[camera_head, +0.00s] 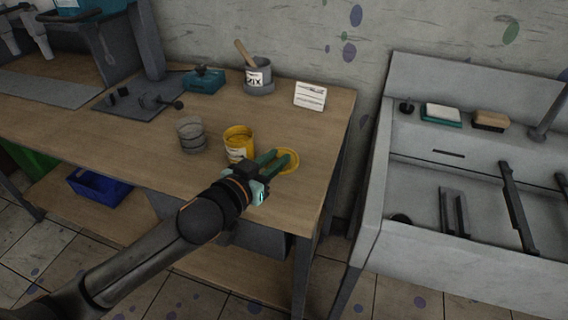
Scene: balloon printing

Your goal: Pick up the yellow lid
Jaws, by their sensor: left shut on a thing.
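The yellow lid (289,155) is a flat round disc at the right end of the wooden table, right of the yellow can (239,143). My left gripper (279,159) reaches in from the lower left, and its green fingers are shut on the lid. The fingers cover part of the lid. I cannot tell whether the lid touches the tabletop or is slightly raised. My right gripper is out of view.
A grey cup (191,135) stands left of the yellow can. A grey pot (259,78), a white card (310,96) and a teal box (204,80) stand farther back. A grey sink unit (372,215) is to the right, beyond the wooden table's edge (322,190).

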